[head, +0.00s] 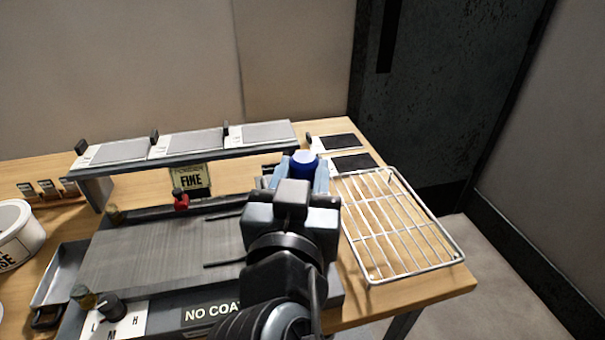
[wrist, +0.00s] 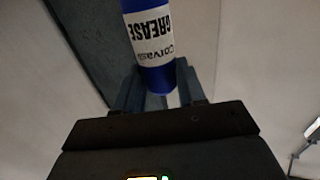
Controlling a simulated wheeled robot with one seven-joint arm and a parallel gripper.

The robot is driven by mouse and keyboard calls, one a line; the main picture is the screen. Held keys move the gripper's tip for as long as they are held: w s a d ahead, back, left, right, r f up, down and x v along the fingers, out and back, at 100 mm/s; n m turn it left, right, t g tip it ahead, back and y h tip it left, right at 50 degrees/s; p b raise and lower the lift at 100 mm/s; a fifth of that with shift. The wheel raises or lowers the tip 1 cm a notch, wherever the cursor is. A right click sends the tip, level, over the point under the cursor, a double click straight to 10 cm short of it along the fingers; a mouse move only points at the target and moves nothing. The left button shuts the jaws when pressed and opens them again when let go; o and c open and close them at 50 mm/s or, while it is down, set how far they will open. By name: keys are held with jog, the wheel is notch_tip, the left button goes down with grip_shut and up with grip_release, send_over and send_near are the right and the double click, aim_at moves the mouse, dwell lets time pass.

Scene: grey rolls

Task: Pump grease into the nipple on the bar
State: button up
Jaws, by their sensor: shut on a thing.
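In the wrist view the grease cartridge (wrist: 152,42) is a blue cylinder with a white label reading GREASE, between the fingers (wrist: 155,95). The gripper is over the right end of the grey machine. A dark bar (head: 150,215) runs along the far edge of the machine's grey plate (head: 160,250), with a small red part (head: 181,201) on it. I cannot make out a nipple. My arm hides the machine's right side.
A wire rack (head: 400,225) lies at the table's right end. A raised shelf with several grey pads (head: 190,143) stands behind the machine. A white tub (head: 18,235) and a metal tray (head: 60,275) are at left. A FINE sign (head: 190,180) stands under the shelf.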

jog(key=shift+f+b, duration=0.55)
jog(key=shift+b, duration=0.1)
dwell(0.8)
jog(key=shift+r, duration=0.1)
jog(key=shift+r+p, duration=0.4)
jog(key=shift+r, duration=0.25)
jog(key=shift+r+p, duration=1.75)
jog(key=shift+r, duration=0.75)
